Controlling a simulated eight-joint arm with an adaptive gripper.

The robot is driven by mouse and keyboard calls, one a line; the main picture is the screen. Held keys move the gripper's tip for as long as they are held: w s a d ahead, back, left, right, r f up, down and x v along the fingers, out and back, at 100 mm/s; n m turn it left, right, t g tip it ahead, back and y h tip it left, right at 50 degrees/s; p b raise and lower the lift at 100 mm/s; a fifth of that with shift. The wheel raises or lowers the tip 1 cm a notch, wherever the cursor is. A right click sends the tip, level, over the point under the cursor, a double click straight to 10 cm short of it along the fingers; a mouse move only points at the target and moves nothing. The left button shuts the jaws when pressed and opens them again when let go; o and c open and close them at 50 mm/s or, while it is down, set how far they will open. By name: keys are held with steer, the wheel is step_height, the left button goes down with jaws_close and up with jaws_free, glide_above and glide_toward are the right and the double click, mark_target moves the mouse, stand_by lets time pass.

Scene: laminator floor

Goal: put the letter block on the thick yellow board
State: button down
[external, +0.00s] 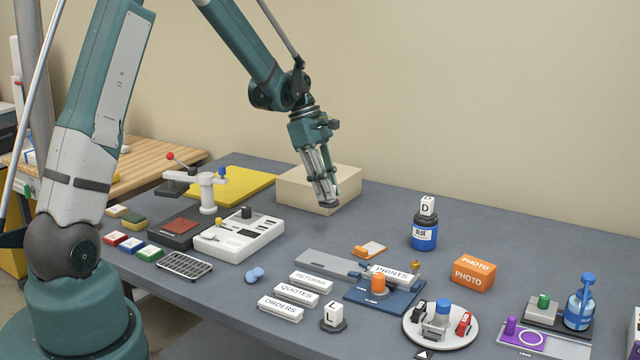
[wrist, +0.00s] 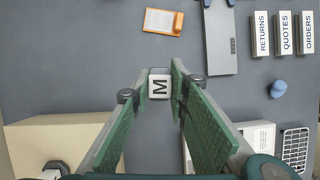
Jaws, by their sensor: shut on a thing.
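My gripper (external: 327,204) hangs in front of the beige box, with its fingers pointing down. In the wrist view, my gripper (wrist: 159,88) is shut on a white letter block (wrist: 159,86) marked M, held between the fingertips. In the external view the block cannot be made out clearly at the fingertips. The yellow board (external: 238,186) lies flat at the back left of the table, left of the beige box and behind the white lever stand. It is bare where it shows. It is not in the wrist view.
The beige box (external: 345,182) stands beside my gripper, towards the board. A white lever stand (external: 207,190) rises before the board.

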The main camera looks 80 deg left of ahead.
steer(key=s+a+n+y, duration=0.1)
steer(key=s+a+n, duration=0.2)
steer(key=s+a, duration=0.5)
steer(key=s+a+r+n+t+y, duration=0.1)
steer(key=s+a+n, duration=0.2)
steer(key=s+a, duration=0.5)
steer(key=s+a+r+n+y, duration=0.1)
steer(key=s+a+n, duration=0.3)
steer(key=a, duration=2.3)
steer(key=s+p, duration=0.1)
steer(key=s, duration=0.3)
steer(key=shift+a+t+y, duration=0.3)
steer(key=shift+a+t, duration=0.1)
glide_toward(236, 182)
steer(key=shift+w+d+f, duration=0.1)
steer(key=shift+w, duration=0.8)
steer(key=shift+f, duration=1.9)
